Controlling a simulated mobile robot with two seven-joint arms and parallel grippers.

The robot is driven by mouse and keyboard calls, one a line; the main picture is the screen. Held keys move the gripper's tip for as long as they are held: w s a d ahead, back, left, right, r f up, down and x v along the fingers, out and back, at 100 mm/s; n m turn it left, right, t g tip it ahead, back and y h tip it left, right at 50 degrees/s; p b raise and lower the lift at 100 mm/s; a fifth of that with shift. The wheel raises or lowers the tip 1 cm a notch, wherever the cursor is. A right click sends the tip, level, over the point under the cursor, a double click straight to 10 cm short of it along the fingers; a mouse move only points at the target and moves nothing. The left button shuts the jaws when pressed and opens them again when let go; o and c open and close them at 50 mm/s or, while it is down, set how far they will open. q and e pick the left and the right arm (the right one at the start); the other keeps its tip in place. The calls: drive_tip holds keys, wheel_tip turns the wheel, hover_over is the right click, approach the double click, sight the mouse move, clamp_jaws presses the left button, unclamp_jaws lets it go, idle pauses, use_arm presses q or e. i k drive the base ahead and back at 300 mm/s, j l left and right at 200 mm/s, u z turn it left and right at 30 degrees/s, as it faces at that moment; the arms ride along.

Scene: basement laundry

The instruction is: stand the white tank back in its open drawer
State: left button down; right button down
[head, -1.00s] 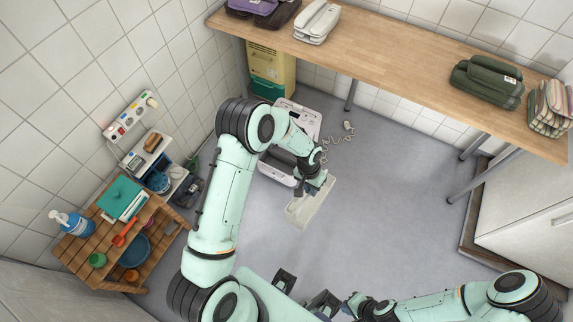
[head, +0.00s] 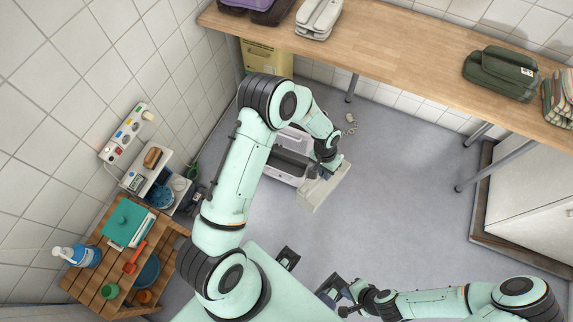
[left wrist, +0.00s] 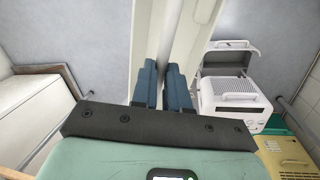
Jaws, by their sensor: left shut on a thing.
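The white tank (head: 325,192) is a long pale box, held off to the right of the white machine (head: 295,132) in the head view. My left gripper (head: 327,170) is shut on it. In the left wrist view both fingers (left wrist: 163,85) close on a pale bar of the tank (left wrist: 147,40). The open drawer (head: 282,174) juts from the front of the machine with a dark hollow, partly behind my left arm. The machine also shows in the left wrist view (left wrist: 232,95), right of the tank. My right gripper (head: 335,291) is low in the head view; its finger gap is unclear.
A wooden worktop (head: 400,60) on metal legs spans the back, with a green bag (head: 500,75) on it. A yellow bin (head: 262,58) stands beneath. A slatted wooden stand (head: 95,278) holds items at left. Clear grey floor (head: 400,190) lies right of the tank.

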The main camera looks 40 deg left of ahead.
sight(285, 171)
drive_tip(key=j+z, duration=0.25)
drive_tip(key=j, duration=0.4)
drive_tip(key=k+j+z, duration=0.25)
drive_tip(key=j, duration=0.35)
drive_tip(key=i, duration=0.1)
